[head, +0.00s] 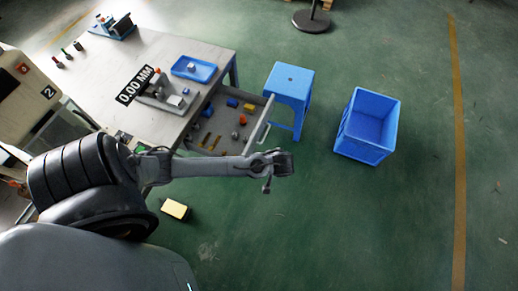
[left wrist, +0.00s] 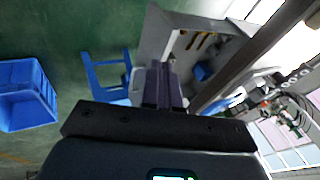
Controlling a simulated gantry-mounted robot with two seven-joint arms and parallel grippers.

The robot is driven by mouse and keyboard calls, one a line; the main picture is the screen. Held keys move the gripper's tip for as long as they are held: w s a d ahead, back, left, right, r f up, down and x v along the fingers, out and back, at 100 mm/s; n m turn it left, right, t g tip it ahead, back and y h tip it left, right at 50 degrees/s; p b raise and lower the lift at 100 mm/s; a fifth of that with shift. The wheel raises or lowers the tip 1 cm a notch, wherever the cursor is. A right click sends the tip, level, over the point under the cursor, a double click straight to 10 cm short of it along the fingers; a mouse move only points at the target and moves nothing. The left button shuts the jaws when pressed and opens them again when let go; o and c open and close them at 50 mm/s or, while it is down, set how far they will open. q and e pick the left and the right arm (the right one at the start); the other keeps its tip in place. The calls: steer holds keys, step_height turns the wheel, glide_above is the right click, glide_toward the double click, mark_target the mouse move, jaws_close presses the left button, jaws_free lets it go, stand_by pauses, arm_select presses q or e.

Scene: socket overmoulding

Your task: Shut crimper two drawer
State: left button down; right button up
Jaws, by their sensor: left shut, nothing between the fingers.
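The drawer (head: 228,138) is pulled out from the right side of the grey workbench (head: 133,60). Its front panel and pale handle (head: 264,119) face right. It holds small blue, yellow and red pieces. My left gripper (head: 268,186) is shut and empty, in front of the bench and below the drawer front in the head view. In the left wrist view the shut fingers (left wrist: 165,88) overlap the lower edge of the open drawer (left wrist: 153,38); I cannot tell whether they touch it. A machine marked 2 (head: 47,92) stands at the left. My right gripper is out of view.
A blue stool (head: 290,82) stands close beside the drawer front. A blue crate (head: 368,125) sits on the green floor farther right. A yellow-topped block (head: 175,208) lies on the floor.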

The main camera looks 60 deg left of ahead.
arm_select(q)
steer(key=w+a+f+t+y+b, duration=0.1)
steer(key=w+a+f+b, duration=0.35)
steer(key=w+b, duration=0.3)
steer(key=b, duration=0.3)
glide_toward(254, 141)
step_height(254, 141, down, 4)
steer(key=w, duration=0.2)
steer(key=shift+s+a+r, duration=0.2)
steer(key=shift+s+a, duration=0.95)
steer(key=shift+s, duration=0.05)
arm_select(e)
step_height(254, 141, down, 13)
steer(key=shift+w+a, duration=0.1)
